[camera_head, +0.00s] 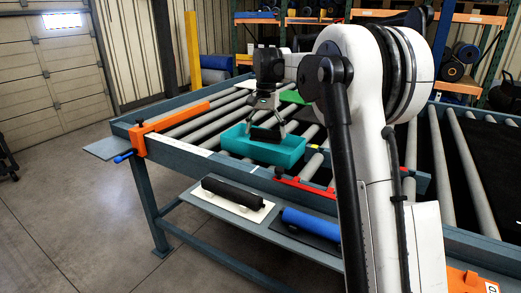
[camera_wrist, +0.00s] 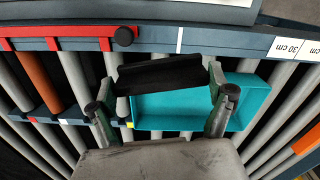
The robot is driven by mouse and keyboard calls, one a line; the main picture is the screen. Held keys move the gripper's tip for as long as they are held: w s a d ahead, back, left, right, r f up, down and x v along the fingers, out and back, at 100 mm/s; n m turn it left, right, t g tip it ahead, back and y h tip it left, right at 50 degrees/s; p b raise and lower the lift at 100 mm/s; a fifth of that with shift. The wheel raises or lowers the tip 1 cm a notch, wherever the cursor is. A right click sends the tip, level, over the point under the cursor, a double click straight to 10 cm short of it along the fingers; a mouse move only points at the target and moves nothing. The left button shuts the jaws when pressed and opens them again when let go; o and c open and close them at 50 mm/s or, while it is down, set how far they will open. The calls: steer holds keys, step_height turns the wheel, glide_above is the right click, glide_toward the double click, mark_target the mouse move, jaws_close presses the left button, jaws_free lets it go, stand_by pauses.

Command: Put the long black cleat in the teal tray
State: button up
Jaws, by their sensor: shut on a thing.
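The long black cleat (camera_wrist: 165,76) is held between the two fingers of my gripper (camera_wrist: 163,98) in the wrist view. In the head view my gripper (camera_head: 265,118) points down at the teal tray (camera_head: 262,149), and the cleat (camera_head: 265,134) shows dark between its fingers, over the tray. In the wrist view the cleat covers the upper left part of the teal tray (camera_wrist: 252,98), and its left end reaches past the tray's left side. I cannot tell how high the cleat is above the tray floor. My gripper's palm hides the lower part of the view.
The tray rests on grey rollers (camera_head: 208,122) inside a blue frame. A red rail (camera_head: 306,186) lies close right of it. A lower shelf carries a black roll (camera_head: 232,192) on a white board and a blue roll (camera_head: 311,222). An orange clamp (camera_head: 137,140) sits at the left corner.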

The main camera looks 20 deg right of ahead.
mark_target(269, 133)
steer(key=w+d+f, duration=0.3)
steer(key=w+d+f+m+p, duration=0.1)
steer(key=w+d+f, duration=0.2)
steer(key=w+d, duration=0.1)
steer(key=w+d+f+m, duration=0.1)
steer(key=w+d+f, duration=0.2)
steer(key=w+d, duration=0.1)
steer(key=shift+w+f+p, duration=0.1)
steer(key=shift+f+p, duration=0.15)
steer(key=shift+p, duration=0.1)
steer(key=shift+d+f, duration=0.1)
steer(key=shift+f, duration=1.9)
steer(key=shift+f, duration=0.15)
steer(key=o, duration=1)
steer(key=shift+o, duration=0.2)
